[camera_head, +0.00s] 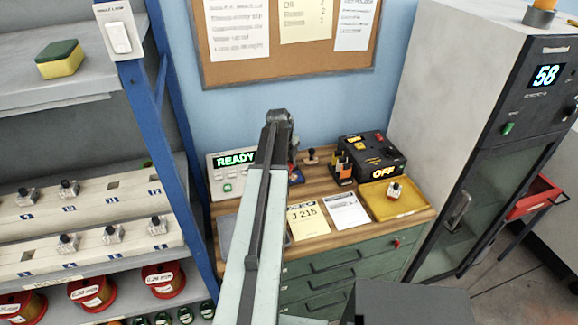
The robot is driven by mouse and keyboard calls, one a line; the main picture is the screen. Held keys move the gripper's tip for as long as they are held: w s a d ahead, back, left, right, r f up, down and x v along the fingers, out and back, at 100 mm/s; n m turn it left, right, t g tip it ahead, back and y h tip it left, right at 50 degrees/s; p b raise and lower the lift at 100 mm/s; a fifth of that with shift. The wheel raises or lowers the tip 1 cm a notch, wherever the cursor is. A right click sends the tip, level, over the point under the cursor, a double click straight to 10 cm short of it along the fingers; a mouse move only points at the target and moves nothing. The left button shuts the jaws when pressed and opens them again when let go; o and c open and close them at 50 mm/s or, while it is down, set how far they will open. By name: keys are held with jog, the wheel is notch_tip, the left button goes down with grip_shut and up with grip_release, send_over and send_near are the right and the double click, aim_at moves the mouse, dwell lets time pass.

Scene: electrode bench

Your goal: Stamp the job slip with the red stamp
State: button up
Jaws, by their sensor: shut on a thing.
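A pale yellow slip marked J 215 (308,222) lies on the wooden bench, its left edge close to my arm. A small stamp with a dark knob handle (311,156) stands upright at the back of the bench; I cannot tell its colour. My forearm crosses the middle of the view and hides most of my gripper (294,168). Only a dark sliver of it with bits of red shows to the right of the arm, over the back of the bench. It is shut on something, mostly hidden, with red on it. The jaws themselves are not clear.
A white sheet (346,211) lies right of the slip. A READY panel (225,175) stands left. Shelves and a tall cabinet (438,130) flank the bench.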

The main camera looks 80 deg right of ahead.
jog(key=shift+r, duration=0.1)
dwell(0.5)
jog(key=p+v, duration=0.2)
jog(key=d+p+v, duration=0.1)
jog(key=p+v, duration=0.1)
jog(key=p, duration=0.1)
jog(key=p+v, duration=0.2)
jog(key=shift+s+r, duration=0.3)
jog(key=shift+r, duration=0.25)
jog(key=shift+f, duration=0.1)
jog(key=s+a+f+m+b, duration=0.1)
jog(key=a+m, duration=0.2)
jog(key=a, duration=0.7)
jog(key=shift+s+m+g, duration=0.25)
jog(key=shift+m+g, duration=0.05)
jog(key=shift+g, duration=0.1)
